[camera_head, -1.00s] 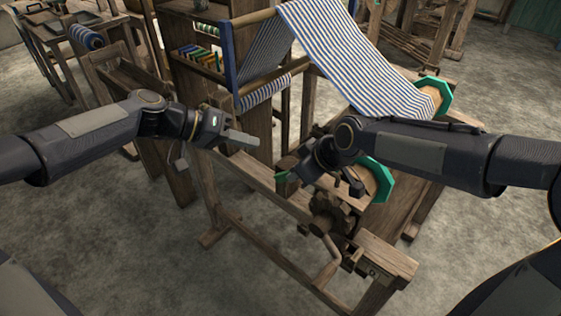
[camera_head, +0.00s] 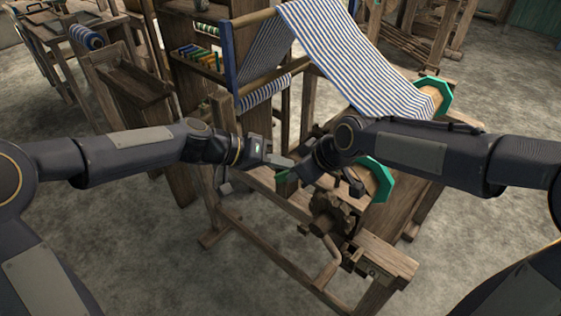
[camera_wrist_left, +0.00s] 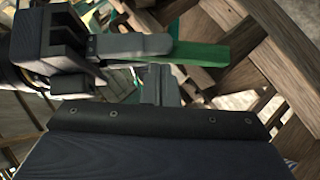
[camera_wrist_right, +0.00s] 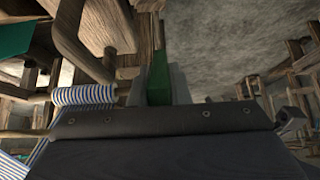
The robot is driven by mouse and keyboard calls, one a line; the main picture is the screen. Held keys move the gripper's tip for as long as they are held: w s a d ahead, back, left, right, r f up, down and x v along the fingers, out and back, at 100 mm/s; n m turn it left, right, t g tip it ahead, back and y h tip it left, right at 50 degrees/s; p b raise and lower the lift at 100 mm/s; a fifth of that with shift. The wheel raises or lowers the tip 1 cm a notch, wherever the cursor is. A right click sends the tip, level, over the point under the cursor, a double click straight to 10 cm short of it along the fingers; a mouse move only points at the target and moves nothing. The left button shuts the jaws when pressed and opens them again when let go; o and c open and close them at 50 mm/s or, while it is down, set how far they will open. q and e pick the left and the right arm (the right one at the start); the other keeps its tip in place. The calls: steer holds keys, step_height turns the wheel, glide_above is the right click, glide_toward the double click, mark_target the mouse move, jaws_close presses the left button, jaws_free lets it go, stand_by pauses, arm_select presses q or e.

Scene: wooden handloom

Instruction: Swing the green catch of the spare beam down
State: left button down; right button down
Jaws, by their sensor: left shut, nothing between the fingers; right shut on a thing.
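The green catch shows in the left wrist view as a green bar (camera_wrist_left: 215,54), and in the right wrist view as a green strip (camera_wrist_right: 158,80) between the fingers. In the head view only a small green piece (camera_head: 282,175) of it shows beside the loom frame. My right gripper (camera_wrist_right: 157,85) is shut on the catch; its dark body hides most of it in the head view. My left gripper (camera_head: 281,160) is shut and empty, its tip close to the right gripper and the green piece. I cannot tell whether it touches either.
A wooden beam with green octagonal ends (camera_head: 380,178) lies just right of my right gripper. A toothed wooden wheel (camera_head: 333,214) with a crank is below. Striped cloth (camera_head: 350,60) stretches behind. Loom posts and rails stand close around both grippers. Open floor (camera_head: 130,250) lies at the left.

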arm_select(q)
steer(key=shift+s+d+f, duration=0.35)
steer(key=shift+s+f, duration=0.15)
steer(key=shift+s, duration=0.05)
arm_select(e)
steer(key=shift+a+r, duration=0.1)
steer(key=shift+a, duration=0.05)
steer(key=c, duration=1.8)
jaws_free()
steer(key=o, duration=0.4)
arm_select(q)
steer(key=shift+w+d+r, duration=0.1)
arm_select(e)
steer(key=shift+o, duration=0.2)
